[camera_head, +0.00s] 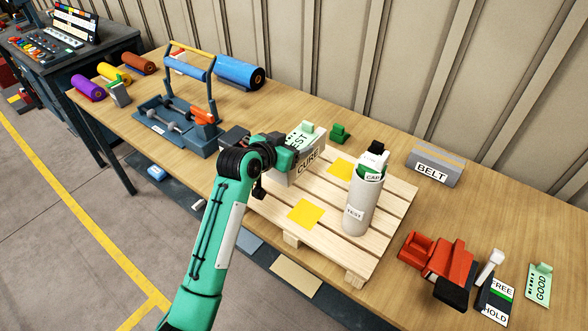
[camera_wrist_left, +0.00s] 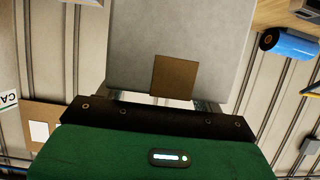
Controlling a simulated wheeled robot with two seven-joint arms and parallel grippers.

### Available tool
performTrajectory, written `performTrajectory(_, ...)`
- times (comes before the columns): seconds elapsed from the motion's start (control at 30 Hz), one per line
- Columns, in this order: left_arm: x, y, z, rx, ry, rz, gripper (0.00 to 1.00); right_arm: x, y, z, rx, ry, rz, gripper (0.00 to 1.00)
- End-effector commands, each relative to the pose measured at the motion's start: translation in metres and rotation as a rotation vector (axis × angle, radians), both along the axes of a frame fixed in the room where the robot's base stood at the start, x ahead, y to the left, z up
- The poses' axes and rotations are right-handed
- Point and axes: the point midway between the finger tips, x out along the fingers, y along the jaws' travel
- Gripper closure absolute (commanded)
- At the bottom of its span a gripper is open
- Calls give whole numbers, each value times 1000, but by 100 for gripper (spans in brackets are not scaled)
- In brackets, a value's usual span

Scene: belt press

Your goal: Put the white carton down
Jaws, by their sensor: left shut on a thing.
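The white carton (camera_head: 300,177) carries a label reading CURE, and a pale green card (camera_head: 303,135) shows at its top. My left gripper (camera_head: 281,157) is shut on the carton from its left side. In the left wrist view the carton (camera_wrist_left: 215,50) is a pale grey-white face with a brown patch, close against the gripper. The carton is over the left back part of the slatted wooden pallet (camera_head: 387,231). I cannot tell whether its base touches the slats. My right gripper is not in view.
Two yellow squares (camera_head: 306,213) (camera_head: 342,167) mark the pallet. A tall grey cylinder (camera_head: 357,212) stands at its right. A grey BELT box (camera_head: 436,167), a red device (camera_head: 440,260) and a FREE/HOLD block (camera_head: 495,300) are to the right. A blue press (camera_head: 185,125) stands left.

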Motion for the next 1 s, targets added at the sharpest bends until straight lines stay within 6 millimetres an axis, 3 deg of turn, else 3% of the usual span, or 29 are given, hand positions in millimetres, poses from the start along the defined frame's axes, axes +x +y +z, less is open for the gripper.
performTrajectory(0.2,0,0,-42,-2,-1,1,75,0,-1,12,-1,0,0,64)
performTrajectory(0.47,0,0,-64,-2,-2,1,75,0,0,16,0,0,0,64)
performTrajectory(0.7,0,0,-96,-1,-3,2,75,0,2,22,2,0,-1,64)
performTrajectory(1.0,1,0,-99,-2,-5,1,75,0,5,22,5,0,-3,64)
